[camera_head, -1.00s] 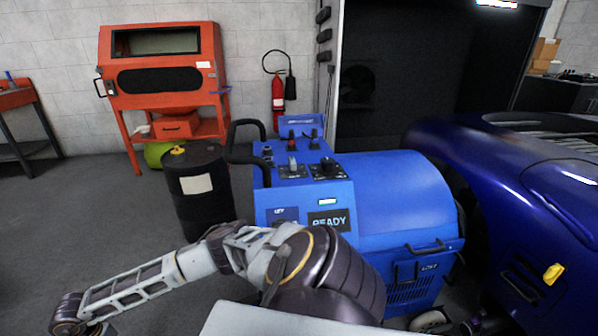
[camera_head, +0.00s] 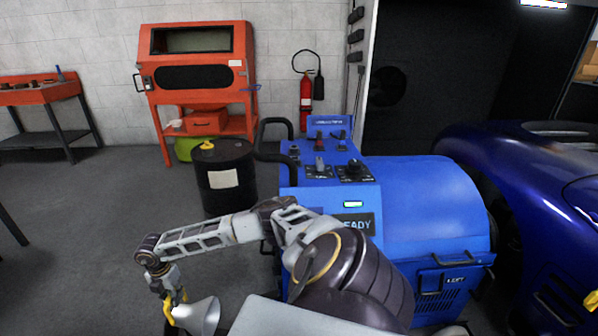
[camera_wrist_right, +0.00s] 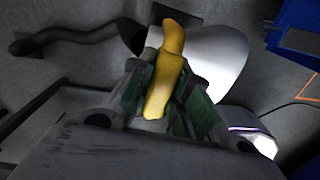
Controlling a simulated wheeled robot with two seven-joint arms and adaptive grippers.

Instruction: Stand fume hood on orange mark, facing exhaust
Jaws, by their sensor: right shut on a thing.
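The fume hood is a pale grey-white cone (camera_head: 198,316) with a yellow handle (camera_head: 168,306). It is low in the head view, left of the blue dynamometer. My right gripper (camera_head: 172,298) is shut on the yellow handle. In the right wrist view, the handle (camera_wrist_right: 165,75) lies between the fingers (camera_wrist_right: 165,100), with the cone (camera_wrist_right: 215,55) beyond it. An orange line (camera_wrist_right: 309,88) on the floor, likely part of the mark, shows at that view's right edge. I cannot make out the exhaust. My left gripper is out of view.
The blue dynamometer (camera_head: 420,200) stands in the middle, beside a blue car (camera_head: 540,165). A black drum (camera_head: 224,180) and red cabinet (camera_head: 200,75) stand behind. A dark hose (camera_wrist_right: 65,38) lies on the floor. Floor at left (camera_head: 80,230) is mostly clear.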

